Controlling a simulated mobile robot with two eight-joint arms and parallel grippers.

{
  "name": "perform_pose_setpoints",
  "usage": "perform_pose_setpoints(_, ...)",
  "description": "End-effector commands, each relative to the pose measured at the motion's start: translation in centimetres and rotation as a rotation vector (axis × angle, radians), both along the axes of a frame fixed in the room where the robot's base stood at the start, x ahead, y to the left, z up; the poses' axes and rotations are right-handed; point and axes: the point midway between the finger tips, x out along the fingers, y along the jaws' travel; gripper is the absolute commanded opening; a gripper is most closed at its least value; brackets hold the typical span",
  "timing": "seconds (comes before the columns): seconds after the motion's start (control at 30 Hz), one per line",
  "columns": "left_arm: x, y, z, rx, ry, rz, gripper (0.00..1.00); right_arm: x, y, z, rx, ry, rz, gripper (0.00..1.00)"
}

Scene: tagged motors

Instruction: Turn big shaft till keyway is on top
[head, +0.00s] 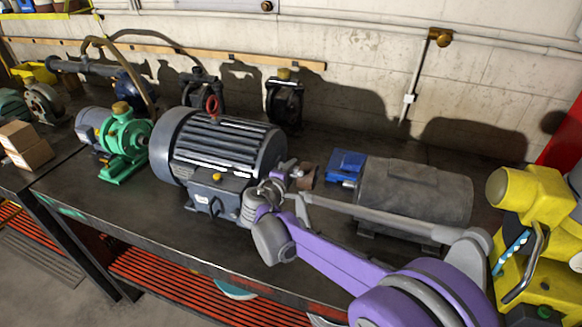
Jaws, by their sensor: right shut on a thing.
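The big dark grey motor (228,150) lies on the workbench (110,215) with its shaft end facing right. It has cooling ribs and a red lifting eye (212,105) on top. My right gripper (280,184), on the purple and grey arm, is at the motor's shaft end and is shut on the shaft. The gripper hides most of the shaft, and I cannot make out the keyway. My left gripper is out of view.
A grey motor (415,190) and a blue block (346,164) stand right of the shaft, and a small brown piece (306,177) is close by. A green pump (122,145) is to the left. A yellow machine (535,205) stands at far right.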

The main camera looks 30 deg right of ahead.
Motion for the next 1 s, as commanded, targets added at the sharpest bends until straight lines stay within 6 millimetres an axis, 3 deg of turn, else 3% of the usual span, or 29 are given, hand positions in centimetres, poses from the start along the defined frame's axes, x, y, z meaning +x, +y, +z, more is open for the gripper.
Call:
perform_pose_setpoints(0.4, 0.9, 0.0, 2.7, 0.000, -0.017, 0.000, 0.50, 0.1, -0.2, 0.4, 0.300, 0.254, -0.002, 0.00)
perform_pose_setpoints(1.0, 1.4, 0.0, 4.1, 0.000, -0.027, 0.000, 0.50, 0.1, -0.1, 0.1, 0.582, 0.496, 0.000, 0.00)
